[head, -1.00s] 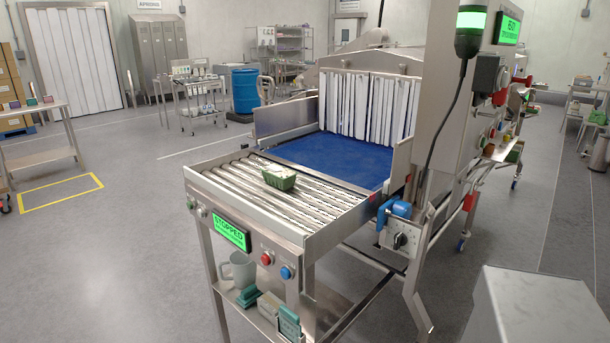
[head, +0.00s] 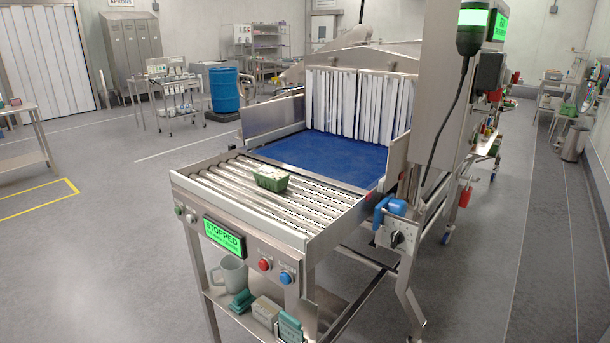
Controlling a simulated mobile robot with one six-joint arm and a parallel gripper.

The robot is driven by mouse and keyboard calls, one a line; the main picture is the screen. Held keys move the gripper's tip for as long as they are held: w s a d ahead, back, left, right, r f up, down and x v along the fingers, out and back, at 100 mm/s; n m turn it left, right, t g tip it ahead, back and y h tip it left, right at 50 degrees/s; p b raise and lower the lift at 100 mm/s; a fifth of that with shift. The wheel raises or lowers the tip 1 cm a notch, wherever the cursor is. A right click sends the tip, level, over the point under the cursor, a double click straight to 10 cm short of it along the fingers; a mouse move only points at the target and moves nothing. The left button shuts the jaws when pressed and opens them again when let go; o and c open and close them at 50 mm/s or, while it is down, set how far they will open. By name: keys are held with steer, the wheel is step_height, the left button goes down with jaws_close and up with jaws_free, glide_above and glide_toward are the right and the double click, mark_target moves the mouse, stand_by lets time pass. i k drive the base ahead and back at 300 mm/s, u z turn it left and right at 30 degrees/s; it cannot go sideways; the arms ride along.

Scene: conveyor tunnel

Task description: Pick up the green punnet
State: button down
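The green punnet (head: 270,179) sits upright on the metal roller section (head: 225,177) of the conveyor, near the middle of the rollers. Its sides are green and its top looks pale; what is in it is too small to tell. Nothing touches it from above. My gripper is not in the head view, so its state does not show.
A blue belt (head: 330,152) leads from the rollers to a white strip curtain (head: 358,102). Metal side rails edge the rollers. The front panel has a green "STOPPED" display (head: 224,238) and red and blue buttons. A shelf below holds a mug (head: 232,273) and boxes.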

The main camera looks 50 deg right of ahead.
mark_target(276, 180)
steer(key=u, duration=0.6)
steer(key=k, duration=0.1)
steer(key=z, duration=2.05)
steer(key=k, duration=0.95)
steer(key=u, duration=0.1)
steer(key=i, duration=0.95)
